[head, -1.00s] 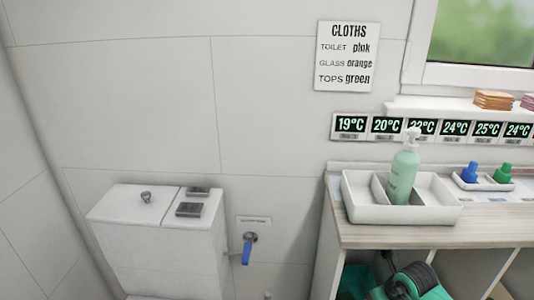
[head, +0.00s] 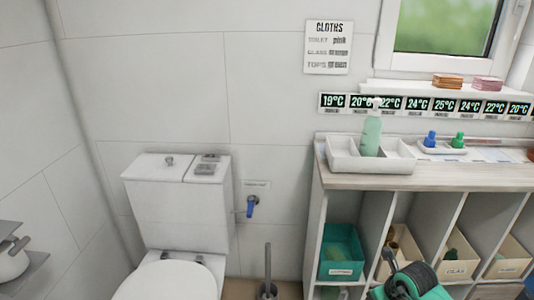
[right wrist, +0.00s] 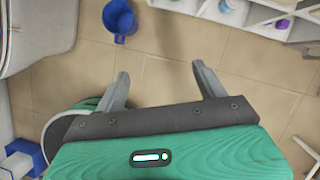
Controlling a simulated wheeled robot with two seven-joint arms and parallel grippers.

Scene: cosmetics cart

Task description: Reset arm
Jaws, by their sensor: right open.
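My right gripper (right wrist: 160,74) is open in the right wrist view. Its two grey fingers are spread apart with nothing between them, above the tiled floor. My left gripper is not in view. A green pump bottle (head: 370,136) stands upright in the white divided tray (head: 343,160) on the counter.
A toilet (head: 180,215) stands left of the shelf unit (head: 312,225), with a brush (head: 268,270) between them. Labelled bins (head: 341,270) fill the lower shelves. A blue bucket (right wrist: 119,17) stands on the floor beyond my right fingers.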

